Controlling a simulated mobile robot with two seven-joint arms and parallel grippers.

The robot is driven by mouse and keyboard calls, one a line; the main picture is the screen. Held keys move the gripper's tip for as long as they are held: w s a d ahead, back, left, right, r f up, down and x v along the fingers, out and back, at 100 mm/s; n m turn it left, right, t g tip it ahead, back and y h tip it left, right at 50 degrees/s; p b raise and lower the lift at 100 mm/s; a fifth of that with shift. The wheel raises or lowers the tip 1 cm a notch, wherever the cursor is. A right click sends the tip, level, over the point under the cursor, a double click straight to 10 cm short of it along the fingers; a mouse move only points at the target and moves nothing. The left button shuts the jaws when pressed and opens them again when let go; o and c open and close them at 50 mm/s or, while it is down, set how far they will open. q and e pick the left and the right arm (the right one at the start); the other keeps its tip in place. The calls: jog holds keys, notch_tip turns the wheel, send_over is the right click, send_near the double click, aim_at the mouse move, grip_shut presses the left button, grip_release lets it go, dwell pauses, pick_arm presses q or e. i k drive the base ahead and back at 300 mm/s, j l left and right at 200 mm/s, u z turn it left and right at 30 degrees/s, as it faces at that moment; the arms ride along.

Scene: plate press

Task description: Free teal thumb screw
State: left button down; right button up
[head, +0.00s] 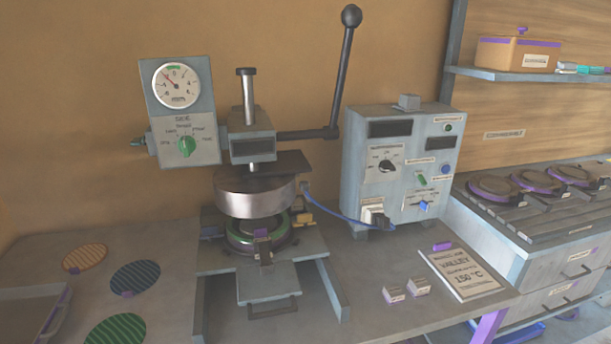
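A small teal-green screw head (138,142) sticks out from the left side of the grey gauge panel (150,95) on the press; it looks like the thumb screw, but it is too small to tell how far it is turned in. A green knob (186,147) sits on the front of the same panel, below a round white dial gauge (176,85). The press has a round metal upper plate (254,198) above a green-ringed lower part (240,243). Neither of my grippers is in view.
A long lever (342,72) rises right of the press. A blue cable (333,212) runs to the grey control box (415,195). Striped discs (135,277) and a tray (30,312) lie at left. A sign (462,272) and two small blocks (394,294) lie at front right.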

aim_at(136, 140)
jog(key=k+j, duration=0.1)
jog(key=j, duration=0.4)
jog(key=k+j, duration=0.1)
jog(key=j, duration=0.95)
jog(key=k+j, duration=0.15)
jog(key=j, duration=0.35)
